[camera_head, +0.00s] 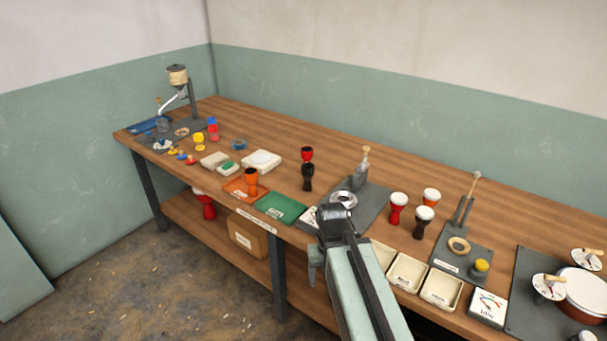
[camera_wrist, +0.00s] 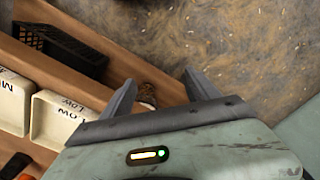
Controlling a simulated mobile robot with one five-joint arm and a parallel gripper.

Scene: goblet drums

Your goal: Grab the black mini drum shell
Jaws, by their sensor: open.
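The black shell does not show in the wrist view.
An orange tray (camera_head: 235,187) with an orange shell (camera_head: 250,177) and a green tray (camera_head: 280,208) lie left of my arm. A grey fixture plate (camera_head: 372,205) lies right of the black shell. Cream bins (camera_head: 407,272) and skinned drums (camera_head: 398,207) are further right. A lower shelf (camera_head: 190,215) runs underneath.

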